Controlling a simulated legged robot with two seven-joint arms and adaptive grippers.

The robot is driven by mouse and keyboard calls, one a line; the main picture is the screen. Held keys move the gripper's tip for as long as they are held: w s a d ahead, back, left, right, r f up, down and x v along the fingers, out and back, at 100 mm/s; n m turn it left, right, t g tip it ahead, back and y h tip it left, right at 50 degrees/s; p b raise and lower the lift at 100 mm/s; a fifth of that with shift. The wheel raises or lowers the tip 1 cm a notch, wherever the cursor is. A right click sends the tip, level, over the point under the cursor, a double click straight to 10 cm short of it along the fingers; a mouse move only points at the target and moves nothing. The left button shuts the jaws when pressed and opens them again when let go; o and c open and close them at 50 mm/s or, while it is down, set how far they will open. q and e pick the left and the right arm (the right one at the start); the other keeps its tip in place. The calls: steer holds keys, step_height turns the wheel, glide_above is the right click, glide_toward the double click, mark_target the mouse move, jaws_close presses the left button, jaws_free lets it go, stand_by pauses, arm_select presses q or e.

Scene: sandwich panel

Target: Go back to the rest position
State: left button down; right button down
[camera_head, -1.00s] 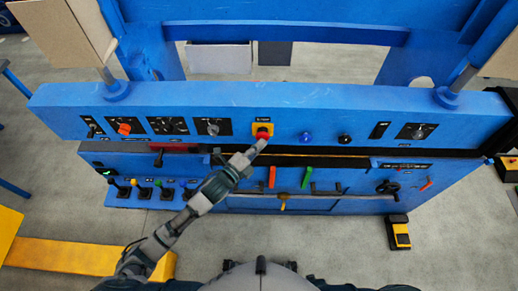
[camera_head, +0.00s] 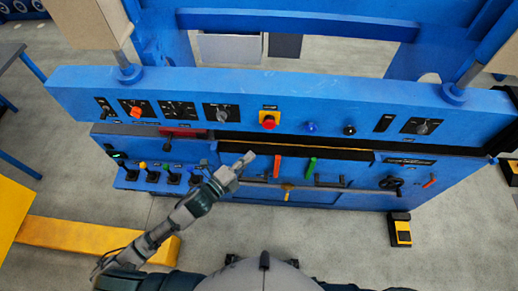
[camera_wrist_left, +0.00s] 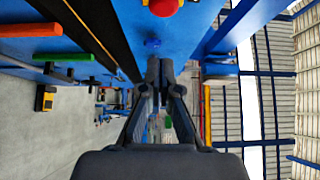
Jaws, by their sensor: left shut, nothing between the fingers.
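My left gripper (camera_head: 246,160) is shut and empty. In the head view it is in front of the blue panel (camera_head: 185,92), below the red emergency button (camera_head: 268,121) on its yellow plate, and apart from it. In the left wrist view my gripper (camera_wrist_left: 160,64) has its fingers together, and the red button (camera_wrist_left: 163,7) shows at the top edge. My right gripper is not in view.
The lower panel carries a red handle (camera_head: 277,166), a green handle (camera_head: 310,166), a black handwheel (camera_head: 391,183) and several small joysticks at left. A yellow beam (camera_head: 90,243) lies at lower left. A yellow-black pedal (camera_head: 400,232) stands on the grey floor at right.

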arm_select(q)
steer(key=shift+s+a, duration=0.15)
steer(key=shift+s, duration=0.6)
